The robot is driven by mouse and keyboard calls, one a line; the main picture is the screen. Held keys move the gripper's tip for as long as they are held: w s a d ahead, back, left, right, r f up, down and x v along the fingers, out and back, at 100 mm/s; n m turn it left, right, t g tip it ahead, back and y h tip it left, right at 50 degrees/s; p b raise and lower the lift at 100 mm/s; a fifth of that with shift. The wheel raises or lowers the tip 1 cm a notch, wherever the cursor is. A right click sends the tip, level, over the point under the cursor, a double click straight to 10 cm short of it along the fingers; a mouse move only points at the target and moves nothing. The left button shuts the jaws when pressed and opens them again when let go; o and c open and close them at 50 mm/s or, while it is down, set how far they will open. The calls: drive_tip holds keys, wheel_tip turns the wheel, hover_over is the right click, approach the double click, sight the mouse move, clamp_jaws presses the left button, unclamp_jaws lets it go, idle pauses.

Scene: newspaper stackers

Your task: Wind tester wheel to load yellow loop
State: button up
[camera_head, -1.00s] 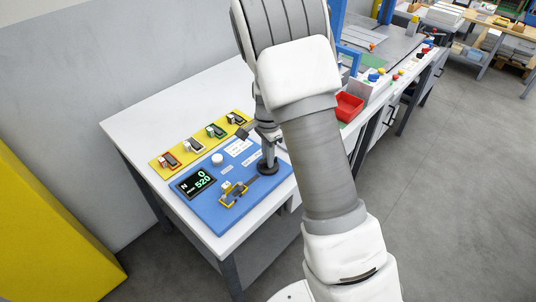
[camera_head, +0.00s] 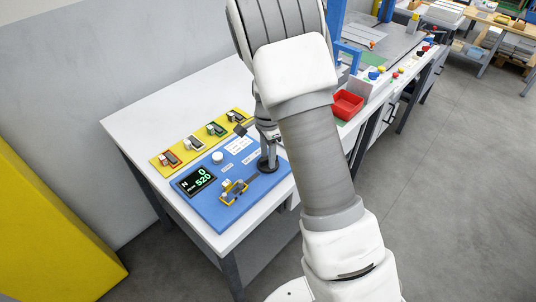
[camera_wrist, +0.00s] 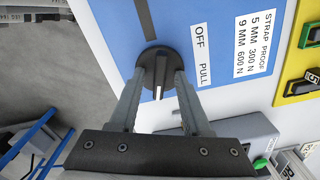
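The tester wheel, a black round knob (camera_wrist: 162,64) with a white pointer line, sits on the blue tester board (camera_wrist: 100,15) beside the "OFF" and "PULL" labels. It also shows in the head view (camera_head: 268,167), partly under my gripper. My gripper (camera_head: 268,155) is down at the wheel. In the wrist view its two fingers (camera_wrist: 165,75) stand on either side of the knob's middle; whether they press on it is unclear. The yellow loop (camera_head: 233,193) lies at the board's front, around a small grey fixture. The display (camera_head: 196,182) reads 0 over 520.
A yellow strip (camera_head: 204,138) with several coloured clips lies behind the board. A white round button (camera_head: 217,157) is on the board. A red bin (camera_head: 348,104) stands to the right, behind my arm. The white table (camera_head: 140,122) is clear at its left end.

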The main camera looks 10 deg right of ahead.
drive_tip(key=shift+r, duration=0.1)
wheel_tip(320, 180, up, 17)
drive_tip(key=p, duration=0.1)
drive_tip(key=shift+r, duration=0.15)
idle(0.3)
idle(0.4)
drive_tip(key=s+r+n+t+y, duration=0.1)
drive_tip(key=s+r+n+t, duration=0.2)
drive_tip(key=s+r+n, duration=0.6)
drive_tip(key=s+r+n+t+h, duration=0.1)
drive_tip(key=s+n, duration=0.5)
drive_tip(key=s, duration=1)
drive_tip(key=shift+s+t, duration=0.4)
drive_tip(key=shift+t, duration=0.4)
